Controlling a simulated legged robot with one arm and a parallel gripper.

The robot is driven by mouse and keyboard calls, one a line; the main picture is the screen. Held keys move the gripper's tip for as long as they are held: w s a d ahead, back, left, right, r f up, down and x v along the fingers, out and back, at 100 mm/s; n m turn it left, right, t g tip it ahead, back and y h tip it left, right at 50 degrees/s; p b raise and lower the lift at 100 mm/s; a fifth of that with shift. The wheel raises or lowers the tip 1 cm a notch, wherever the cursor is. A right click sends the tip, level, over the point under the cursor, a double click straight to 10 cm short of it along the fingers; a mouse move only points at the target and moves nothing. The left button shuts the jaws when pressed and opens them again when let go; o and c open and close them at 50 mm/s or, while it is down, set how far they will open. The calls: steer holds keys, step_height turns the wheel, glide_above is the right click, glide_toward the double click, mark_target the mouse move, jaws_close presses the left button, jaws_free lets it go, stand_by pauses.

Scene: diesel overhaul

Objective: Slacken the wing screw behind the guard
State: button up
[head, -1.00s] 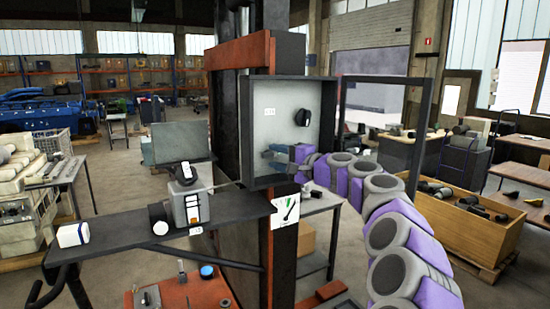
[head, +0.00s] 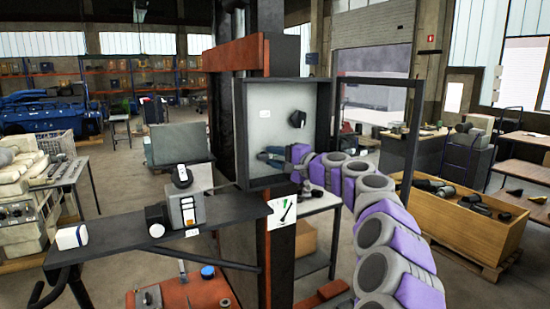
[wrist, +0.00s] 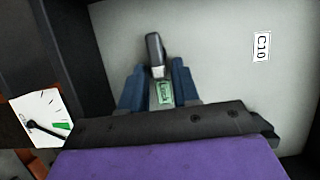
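An open dark box (head: 242,140) with a pale back panel stands on the orange-and-black column. A small dark wing-like piece (wrist: 155,52) on this panel, apparently the wing screw, shows in the wrist view. My gripper (head: 266,157) reaches into the box from the right, low down, and hides that piece in the head view. In the wrist view my gripper's blue fingers (wrist: 158,80) are apart, one on each side of the piece, with gaps visible. A green-marked part (wrist: 165,93) shows between them. A black knob (head: 297,118) sits higher on the panel's right side.
A dark frame (head: 414,130), possibly the guard, stands right of the box, close to my arm. A white dial card (head: 283,211) hangs below the box. A dark shelf (head: 120,250) with small devices extends left. A wooden crate (head: 470,235) stands at right.

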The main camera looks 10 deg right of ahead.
steer(key=shift+w+d+f, duration=0.1)
steer(key=shift+d, duration=0.15)
jaws_close()
